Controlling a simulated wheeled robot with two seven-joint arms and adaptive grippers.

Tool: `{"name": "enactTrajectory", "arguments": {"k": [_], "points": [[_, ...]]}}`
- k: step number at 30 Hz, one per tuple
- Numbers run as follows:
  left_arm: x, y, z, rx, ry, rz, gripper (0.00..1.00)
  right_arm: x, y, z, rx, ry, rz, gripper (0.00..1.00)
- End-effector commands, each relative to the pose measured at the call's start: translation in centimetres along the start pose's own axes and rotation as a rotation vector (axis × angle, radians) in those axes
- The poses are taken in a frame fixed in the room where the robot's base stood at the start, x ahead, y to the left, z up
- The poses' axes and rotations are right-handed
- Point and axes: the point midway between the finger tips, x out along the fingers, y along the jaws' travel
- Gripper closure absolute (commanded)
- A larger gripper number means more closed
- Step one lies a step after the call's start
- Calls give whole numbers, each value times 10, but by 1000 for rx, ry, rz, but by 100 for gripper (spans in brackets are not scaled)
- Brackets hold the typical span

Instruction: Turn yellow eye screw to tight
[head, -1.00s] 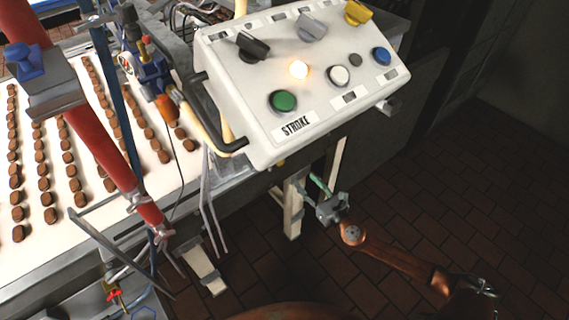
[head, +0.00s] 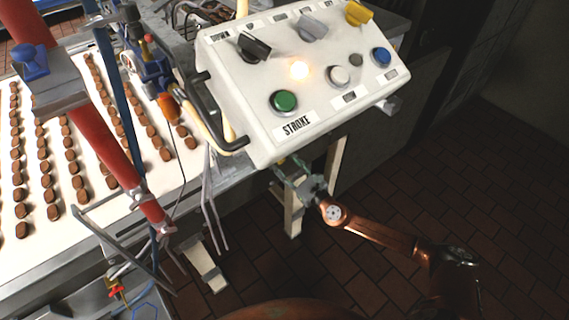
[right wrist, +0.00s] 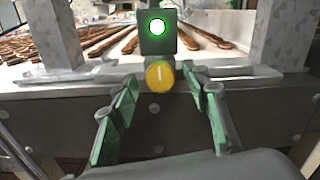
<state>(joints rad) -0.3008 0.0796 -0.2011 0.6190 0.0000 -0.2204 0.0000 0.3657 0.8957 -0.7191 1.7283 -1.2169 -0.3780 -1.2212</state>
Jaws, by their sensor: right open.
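The yellow eye screw (right wrist: 160,75) shows in the right wrist view as a round yellow knob with a pale vertical mark. It sits under a grey sensor block (right wrist: 157,33) with a bright green light. My right gripper (right wrist: 165,95) is open, its green-padded fingers on either side of and below the knob, with nothing between them. Whether they touch the knob cannot be told. In the head view my right gripper (head: 286,168) is under the control box's lower edge, and the screw is hidden there. My left gripper is not in view.
A white control box (head: 300,75) with knobs and buttons overhangs my right gripper. A conveyor (head: 120,190) with rows of brown biscuits lies at left. A red sloping tube (head: 90,120) crosses it. The brick floor (head: 450,190) at right is clear.

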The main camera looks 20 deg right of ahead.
Motion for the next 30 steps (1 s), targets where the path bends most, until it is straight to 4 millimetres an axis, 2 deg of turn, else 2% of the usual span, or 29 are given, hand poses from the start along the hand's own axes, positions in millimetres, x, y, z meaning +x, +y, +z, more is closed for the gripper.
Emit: {"name": "enactTrajectory", "arguments": {"k": [4, 22, 30], "points": [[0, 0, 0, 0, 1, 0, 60, 0, 0, 0, 0, 0, 0, 57], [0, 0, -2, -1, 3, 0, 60, 0, 0, 0, 0, 0, 0, 98], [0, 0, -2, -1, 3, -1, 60, 0, 0, 0, 27, 0, 0, 99]]}}
